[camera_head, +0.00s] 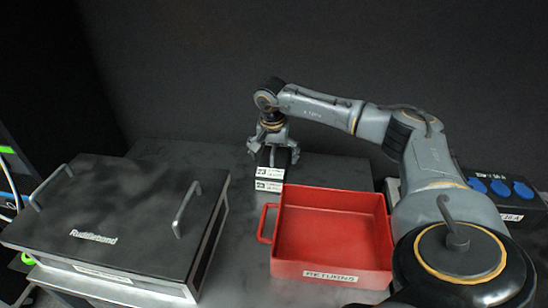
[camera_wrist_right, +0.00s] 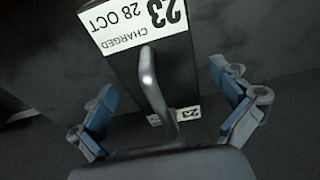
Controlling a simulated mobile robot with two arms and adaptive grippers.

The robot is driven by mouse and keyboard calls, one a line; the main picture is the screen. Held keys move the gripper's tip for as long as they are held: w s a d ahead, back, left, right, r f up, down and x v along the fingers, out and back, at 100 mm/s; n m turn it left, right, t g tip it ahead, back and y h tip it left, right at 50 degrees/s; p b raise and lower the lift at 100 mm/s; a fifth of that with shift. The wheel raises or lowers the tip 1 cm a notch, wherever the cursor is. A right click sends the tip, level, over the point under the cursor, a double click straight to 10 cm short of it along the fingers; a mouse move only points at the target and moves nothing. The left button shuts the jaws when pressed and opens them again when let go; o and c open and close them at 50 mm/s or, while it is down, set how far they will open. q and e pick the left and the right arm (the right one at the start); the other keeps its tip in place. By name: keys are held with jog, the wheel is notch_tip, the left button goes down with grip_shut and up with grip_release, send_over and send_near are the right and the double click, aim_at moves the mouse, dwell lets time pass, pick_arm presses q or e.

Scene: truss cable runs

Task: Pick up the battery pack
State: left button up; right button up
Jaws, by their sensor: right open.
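The battery pack (camera_head: 270,180) is a dark block with white labels marked 23, standing on the grey table behind the red tray. My right gripper (camera_head: 274,150) is above it, pointing down. In the right wrist view the battery pack (camera_wrist_right: 150,75) shows its label "CHARGED 28 OCT" and a grey bar-shaped handle. The open fingers of my right gripper (camera_wrist_right: 168,112) are on either side of the handle, apart from it. Whether they reach down beside the pack I cannot tell. My left gripper is not in view.
An empty red tray (camera_head: 333,277) labelled RETURNS stands in front of the pack. A black case (camera_head: 120,215) with two handles stands at left. A dark box with blue sockets (camera_head: 500,188) is at right, partly behind my arm. A dark wall is behind.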

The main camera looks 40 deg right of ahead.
jog(key=shift+f, duration=0.3)
jog(key=c, duration=1.6)
jog(key=shift+w+r, duration=0.1)
jog(key=shift+r, duration=0.05)
jog(key=shift+c, duration=1.3)
jog(key=shift+r, duration=0.1)
